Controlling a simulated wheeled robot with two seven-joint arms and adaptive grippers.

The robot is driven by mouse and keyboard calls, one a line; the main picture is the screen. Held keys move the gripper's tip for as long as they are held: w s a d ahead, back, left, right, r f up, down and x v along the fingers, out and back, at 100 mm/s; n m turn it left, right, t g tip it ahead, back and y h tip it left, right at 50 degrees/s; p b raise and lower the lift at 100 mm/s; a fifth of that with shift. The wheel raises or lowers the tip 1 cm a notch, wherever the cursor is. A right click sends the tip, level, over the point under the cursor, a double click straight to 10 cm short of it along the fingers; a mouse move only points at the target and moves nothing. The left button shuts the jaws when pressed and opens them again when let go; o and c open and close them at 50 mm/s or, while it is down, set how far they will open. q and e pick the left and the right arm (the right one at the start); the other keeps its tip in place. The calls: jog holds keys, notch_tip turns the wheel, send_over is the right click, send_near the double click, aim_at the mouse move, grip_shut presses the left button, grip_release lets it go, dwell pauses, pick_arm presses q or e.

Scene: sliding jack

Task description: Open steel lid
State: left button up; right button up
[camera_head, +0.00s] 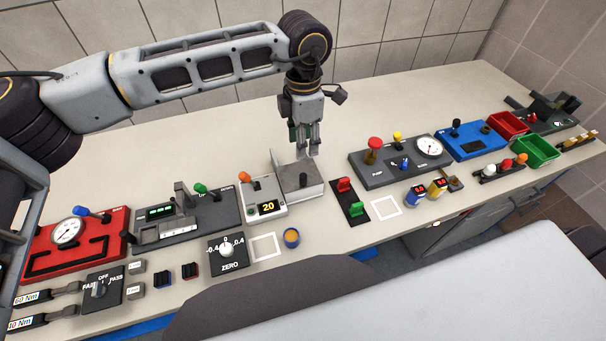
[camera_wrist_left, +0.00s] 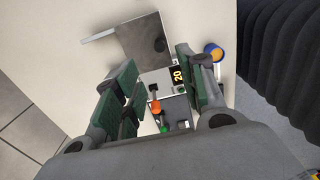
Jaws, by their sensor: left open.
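The steel box with its flat grey lid (camera_head: 300,184) sits in the middle of the bench, just right of the unit with the yellow 20 display. A thin upright plate shows at its back edge. The lid also shows in the left wrist view (camera_wrist_left: 146,36), between and beyond my fingers, with a pale strip sticking out to its left. My left gripper (camera_head: 308,151) points down at the back part of the box, fingers apart and nothing between them. It also shows open in the left wrist view (camera_wrist_left: 156,65). I cannot tell whether the fingertips touch the box. My right gripper is out of view.
The display unit (camera_head: 264,203) with an orange knob stands close to the left. A black panel with red and green switches (camera_head: 350,200) lies to the right. A blue and yellow cup (camera_head: 291,237) stands in front. The bench behind the box is clear.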

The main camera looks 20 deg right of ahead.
aim_at(303, 175)
pick_arm(q)
notch_tip(303, 175, down, 14)
jog(key=p, duration=0.2)
jog(key=shift+r+p, duration=0.1)
jog(key=shift+p, duration=0.25)
dwell(0.3)
grip_shut()
dwell(0.3)
